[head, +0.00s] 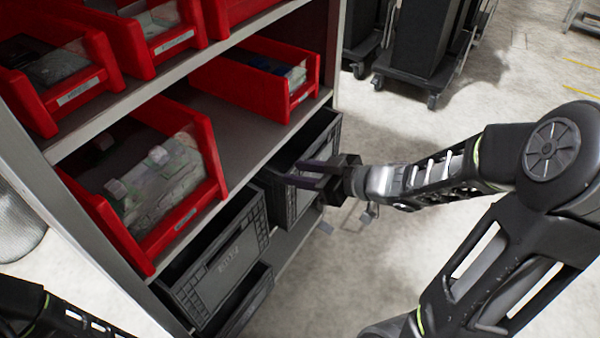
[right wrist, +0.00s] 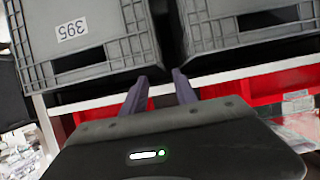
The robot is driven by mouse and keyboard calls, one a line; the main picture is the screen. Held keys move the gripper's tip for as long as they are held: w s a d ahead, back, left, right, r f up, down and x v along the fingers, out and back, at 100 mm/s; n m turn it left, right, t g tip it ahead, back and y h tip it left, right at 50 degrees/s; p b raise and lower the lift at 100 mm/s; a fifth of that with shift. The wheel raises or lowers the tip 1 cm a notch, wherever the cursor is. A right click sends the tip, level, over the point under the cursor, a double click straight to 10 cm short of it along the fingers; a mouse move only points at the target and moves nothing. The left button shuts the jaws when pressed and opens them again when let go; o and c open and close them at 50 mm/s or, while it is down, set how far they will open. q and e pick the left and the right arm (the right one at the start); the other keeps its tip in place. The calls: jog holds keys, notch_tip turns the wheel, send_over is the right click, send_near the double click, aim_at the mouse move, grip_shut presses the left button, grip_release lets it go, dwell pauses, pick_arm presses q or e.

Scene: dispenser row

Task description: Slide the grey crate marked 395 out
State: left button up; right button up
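The grey crate marked 395 (right wrist: 85,35) fills the left of the right wrist view, which looks upside down. Its white label is readable. In the head view this appears to be the dark grey crate (head: 325,146) at the right end of the lower shelf, partly hidden by my gripper. My right gripper (head: 290,172) is in front of it there. In the right wrist view its two purple-grey fingers (right wrist: 160,76) are apart and empty, close to the crate's rim near its right edge. Contact cannot be told. My left gripper is not in view.
A second grey crate (head: 225,265) stands beside it on the left, with another crate (head: 250,303) partly visible below. Red bins (head: 150,240) with contents stand on the shelves (head: 240,135) above. Dark wheeled containers (head: 415,40) stand behind. The floor (head: 400,125) right of the rack is mostly clear.

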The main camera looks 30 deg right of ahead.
aim_at(270, 169)
jog(key=b+x, duration=0.4)
jog(key=x, duration=0.6)
jog(key=shift+w+a+f, duration=0.1)
jog(key=shift+w+f, duration=0.15)
jog(key=shift+w+a+f, duration=0.15)
jog(key=shift+w+a, duration=0.15)
jog(key=shift+w, duration=0.2)
jog(key=shift+c, duration=0.2)
grip_shut()
dwell(0.6)
